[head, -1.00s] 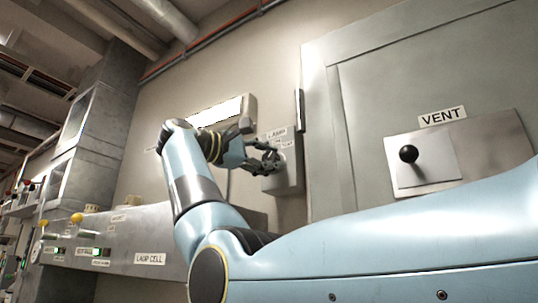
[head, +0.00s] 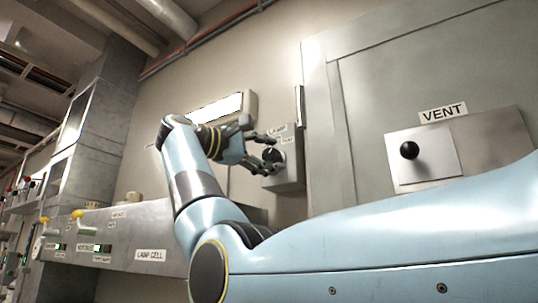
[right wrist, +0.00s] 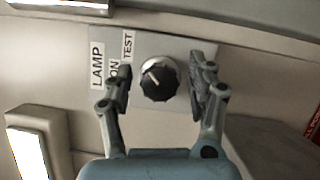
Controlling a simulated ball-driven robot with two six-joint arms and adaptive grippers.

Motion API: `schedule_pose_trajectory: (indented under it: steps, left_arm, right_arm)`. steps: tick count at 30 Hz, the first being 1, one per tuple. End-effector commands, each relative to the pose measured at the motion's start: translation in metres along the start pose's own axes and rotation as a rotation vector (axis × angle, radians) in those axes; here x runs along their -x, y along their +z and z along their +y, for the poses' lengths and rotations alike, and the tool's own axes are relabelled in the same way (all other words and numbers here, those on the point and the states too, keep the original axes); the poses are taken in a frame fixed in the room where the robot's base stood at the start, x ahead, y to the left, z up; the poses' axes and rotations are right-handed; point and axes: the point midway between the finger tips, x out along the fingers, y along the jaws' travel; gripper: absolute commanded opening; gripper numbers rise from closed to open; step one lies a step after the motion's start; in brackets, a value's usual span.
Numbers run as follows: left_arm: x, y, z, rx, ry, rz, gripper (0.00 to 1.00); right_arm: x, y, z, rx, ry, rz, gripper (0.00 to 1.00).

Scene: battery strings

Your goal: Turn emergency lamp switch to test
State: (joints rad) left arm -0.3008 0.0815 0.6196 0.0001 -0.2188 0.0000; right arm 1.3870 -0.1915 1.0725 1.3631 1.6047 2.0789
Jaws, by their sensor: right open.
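The lamp switch is a black round knob (right wrist: 158,82) with a white pointer mark, on a grey box (head: 290,172) fixed to the wall. In the right wrist view, labels reading LAMP, ON and TEST (right wrist: 127,47) sit left of the knob. The mark slants toward the upper left, near the TEST side. My right gripper (right wrist: 161,76) is open, one finger on each side of the knob, with visible gaps to it. In the head view my right gripper (head: 272,152) is at the box, partly covering the knob. My left gripper is not in view.
A lit white lamp (head: 224,108) is on the wall left of the box. A large grey cabinet with a VENT label (head: 443,114) and black-ball lever (head: 409,150) stands right. A panel labelled LAMP CELL (head: 150,255) with yellow-tipped levers is at lower left.

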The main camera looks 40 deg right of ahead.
Motion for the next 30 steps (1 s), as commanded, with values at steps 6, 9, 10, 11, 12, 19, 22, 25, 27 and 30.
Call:
schedule_pose_trajectory:
  steps: [6,9,10,11,12,19,22,25,27,30]
  left_arm:
    - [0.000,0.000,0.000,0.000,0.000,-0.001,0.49]
    - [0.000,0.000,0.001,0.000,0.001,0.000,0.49]
    - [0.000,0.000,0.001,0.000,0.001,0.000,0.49]
    - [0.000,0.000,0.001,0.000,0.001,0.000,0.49]
    - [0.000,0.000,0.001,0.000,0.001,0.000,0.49]
    - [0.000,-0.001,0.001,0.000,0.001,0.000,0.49]
    - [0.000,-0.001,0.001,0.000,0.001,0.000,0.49]
    - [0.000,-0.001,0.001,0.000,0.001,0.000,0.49]
    - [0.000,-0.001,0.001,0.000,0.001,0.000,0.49]
    - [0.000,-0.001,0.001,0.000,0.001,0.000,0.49]
  right_arm:
    - [0.026,-0.001,0.000,0.001,0.001,0.005,0.57]
    - [0.050,-0.001,0.000,0.001,0.001,0.006,0.57]
    - [0.056,-0.001,0.000,0.002,0.001,0.005,0.57]
    - [0.063,-0.001,0.000,0.002,0.000,0.005,0.57]
    - [0.072,-0.001,0.000,0.002,0.001,0.005,0.57]
    - [0.110,-0.001,0.000,0.001,0.001,0.002,0.57]
    - [0.118,-0.001,0.000,0.001,0.000,0.000,0.57]
    - [0.120,-0.001,0.000,0.001,0.000,0.000,0.57]
    - [0.120,-0.001,0.000,0.000,0.000,0.000,0.57]
    - [0.120,-0.001,0.000,0.000,0.000,0.000,0.57]
